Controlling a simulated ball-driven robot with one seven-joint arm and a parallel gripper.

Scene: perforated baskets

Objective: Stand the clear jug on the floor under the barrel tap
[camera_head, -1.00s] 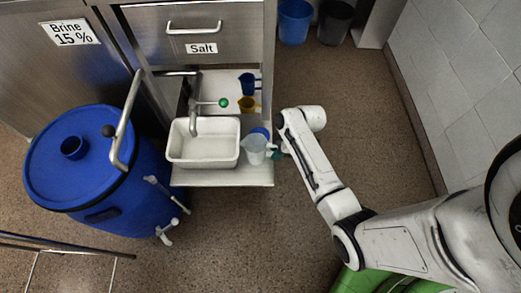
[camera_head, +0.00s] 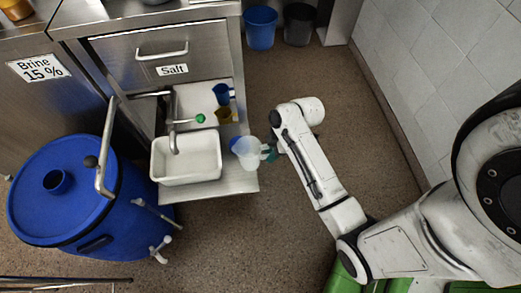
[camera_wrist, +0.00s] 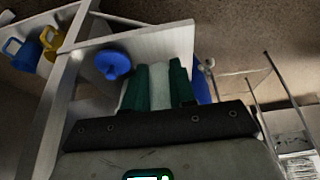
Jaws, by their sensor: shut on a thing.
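The clear jug (camera_head: 249,152) is a pale see-through vessel at the right edge of the pulled-out shelf. My gripper (camera_head: 269,153) is shut on it from the right; its green fingers (camera_wrist: 157,86) have the whitish jug wall between them in the wrist view. The jug looks upright and overlaps the shelf edge in the head view; I cannot tell its height. The blue barrel (camera_head: 50,220) stands on the floor at left. Its white tap (camera_head: 160,248) is low on its right side, with bare floor (camera_head: 205,260) beside it.
The shelf (camera_head: 225,185) carries a white basin (camera_head: 186,158), a blue jug (camera_head: 221,94) and a yellow jug (camera_head: 224,115). A blue round piece (camera_wrist: 112,64) lies by my gripper. Blue (camera_head: 261,28) and dark (camera_head: 299,25) buckets stand at the back. A rail (camera_head: 60,280) crosses lower left.

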